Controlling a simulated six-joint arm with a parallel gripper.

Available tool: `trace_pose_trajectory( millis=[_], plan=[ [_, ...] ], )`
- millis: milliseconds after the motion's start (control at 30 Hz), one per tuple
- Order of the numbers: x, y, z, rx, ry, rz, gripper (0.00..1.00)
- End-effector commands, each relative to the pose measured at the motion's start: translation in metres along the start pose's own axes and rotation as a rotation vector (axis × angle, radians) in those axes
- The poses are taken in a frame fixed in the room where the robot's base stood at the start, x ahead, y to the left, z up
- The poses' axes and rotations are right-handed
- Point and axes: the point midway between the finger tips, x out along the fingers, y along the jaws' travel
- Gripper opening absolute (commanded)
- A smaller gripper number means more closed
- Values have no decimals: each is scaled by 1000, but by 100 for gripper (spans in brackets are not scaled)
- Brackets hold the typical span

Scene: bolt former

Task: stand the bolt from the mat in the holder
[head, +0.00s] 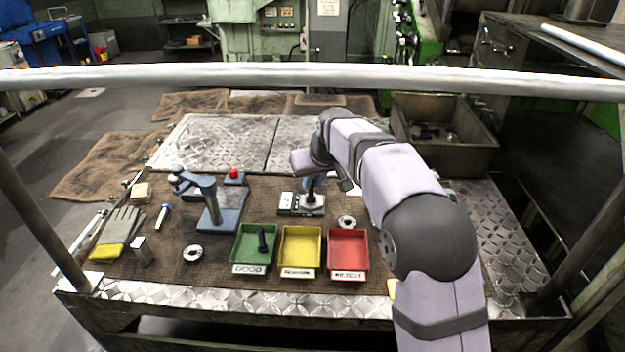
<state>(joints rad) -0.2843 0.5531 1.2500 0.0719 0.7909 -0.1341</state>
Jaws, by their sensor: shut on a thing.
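My gripper (312,189) points down at the middle of the mat (290,185), below my arm's wrist. It is shut on a small dark bolt (311,200), seen only in part between and below the fingers. Directly under it is a small block with pale and dark faces (288,207), which looks like the holder. The bolt's lower end is at or just above the block's top; I cannot tell whether it is inside. Another dark bolt (262,241) is in the green GOOD tray (243,254).
A yellow tray (300,261) and a red tray (347,261) stand right of the green one. Metal rings (193,254) (347,222) lie on the mat. A metal bin (445,150) is at back right.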

Motion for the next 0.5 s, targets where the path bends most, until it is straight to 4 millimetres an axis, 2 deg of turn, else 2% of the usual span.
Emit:
trace_pose_trajectory(
  millis=[500],
  plan=[
    [6,0,4,0,1,0,0]
  ],
)
